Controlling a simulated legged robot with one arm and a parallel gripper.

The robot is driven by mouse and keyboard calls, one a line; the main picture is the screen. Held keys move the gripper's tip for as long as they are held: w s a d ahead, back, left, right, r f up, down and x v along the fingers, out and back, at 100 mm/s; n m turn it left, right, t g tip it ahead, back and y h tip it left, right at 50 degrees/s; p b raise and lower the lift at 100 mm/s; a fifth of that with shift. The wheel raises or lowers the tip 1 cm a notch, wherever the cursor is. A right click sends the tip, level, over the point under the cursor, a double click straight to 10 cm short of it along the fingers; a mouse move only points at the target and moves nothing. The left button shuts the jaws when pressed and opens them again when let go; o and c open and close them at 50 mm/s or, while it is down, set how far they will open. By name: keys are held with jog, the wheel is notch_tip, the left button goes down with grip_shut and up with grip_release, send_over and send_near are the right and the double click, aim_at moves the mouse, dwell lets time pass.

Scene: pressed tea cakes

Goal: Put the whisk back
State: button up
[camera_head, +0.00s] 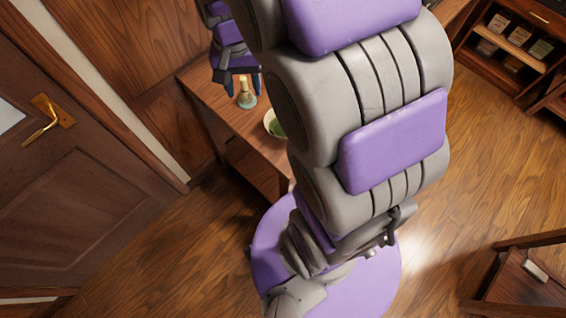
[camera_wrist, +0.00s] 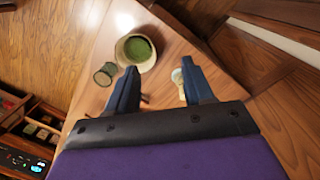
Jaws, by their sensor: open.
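The whisk (camera_head: 243,84) stands upright on the wooden table in the head view, with a tan upper part and a greenish lower part. In the wrist view a pale upright piece that looks like the whisk (camera_wrist: 180,88) shows beside the inner side of the right finger, partly hidden by it. My gripper (camera_wrist: 160,66) is open, its two dark blue fingers apart, with bare table between them. In the head view my gripper (camera_head: 243,80) is just above the whisk. I cannot tell whether it touches.
A bowl with green tea (camera_wrist: 138,48) and a small dark greenish cup-like thing (camera_wrist: 105,74) stand on the table (camera_wrist: 185,45). In the head view the bowl (camera_head: 274,124) is partly behind my arm. A wood-panelled wall borders the table. A shelf with boxes (camera_head: 517,36) stands far right.

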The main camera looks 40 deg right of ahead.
jog(key=s+a+n, duration=0.2)
jog(key=s+n, duration=0.1)
jog(key=s, duration=0.8)
jog(key=s+a+n+g, duration=0.1)
jog(key=s+a+n, duration=0.1)
jog(key=s, duration=0.9)
jog(key=shift+a+r+n, duration=0.15)
jog(key=shift+r+n, duration=0.15)
jog(key=shift+n, duration=0.5)
